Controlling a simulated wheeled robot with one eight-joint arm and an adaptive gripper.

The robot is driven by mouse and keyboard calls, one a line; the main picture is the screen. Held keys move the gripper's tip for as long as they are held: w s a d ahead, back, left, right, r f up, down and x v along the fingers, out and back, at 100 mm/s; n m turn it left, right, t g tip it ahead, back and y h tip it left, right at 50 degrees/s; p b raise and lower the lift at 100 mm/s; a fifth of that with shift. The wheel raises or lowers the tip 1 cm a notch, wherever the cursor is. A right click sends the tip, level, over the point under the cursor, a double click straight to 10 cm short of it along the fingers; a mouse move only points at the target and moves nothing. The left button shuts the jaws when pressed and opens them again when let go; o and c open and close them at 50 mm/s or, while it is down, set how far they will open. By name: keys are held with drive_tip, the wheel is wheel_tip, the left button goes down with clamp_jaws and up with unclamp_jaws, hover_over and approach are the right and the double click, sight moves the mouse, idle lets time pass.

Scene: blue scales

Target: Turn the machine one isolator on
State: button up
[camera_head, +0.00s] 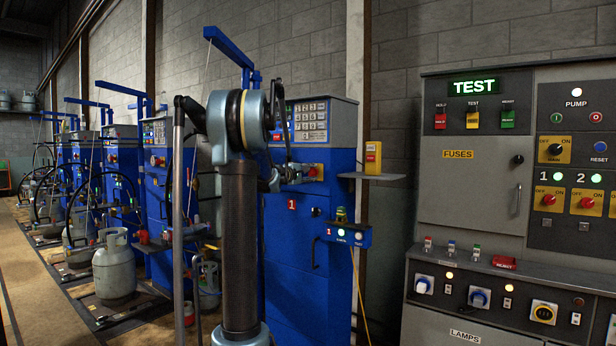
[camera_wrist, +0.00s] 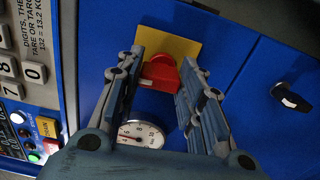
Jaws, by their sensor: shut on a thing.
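Machine one is the blue cabinet (camera_head: 290,240) with a red "1" label, just behind my arm in the head view. Its isolator is a red rotary knob (camera_head: 313,171) on a yellow plate (camera_head: 322,167) at the cabinet's upper front. In the wrist view the red knob (camera_wrist: 161,73) sits between my fingers, in front of the yellow plate (camera_wrist: 182,46). My gripper (camera_head: 290,175) is at the plate, shut on the knob, with one finger on each side in the wrist view (camera_wrist: 165,65). The knob's exact on or off position cannot be told.
A round dial gauge (camera_wrist: 140,135) and a black latch (camera_wrist: 290,98) lie near my fingers. A keypad (camera_head: 310,122) is above the isolator. A small shelf with a yellow box (camera_head: 373,158) juts out to the right. A grey control panel (camera_head: 470,200) stands further right.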

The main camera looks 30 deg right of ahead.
drive_tip(key=shift+f+m, duration=0.1)
drive_tip(key=shift+m, duration=0.3)
drive_tip(key=o, duration=1.1)
drive_tip(key=shift+c, duration=0.2)
drive_tip(key=shift+a, duration=0.1)
drive_tip(key=v, duration=1.1)
drive_tip(key=shift+a, duration=0.45)
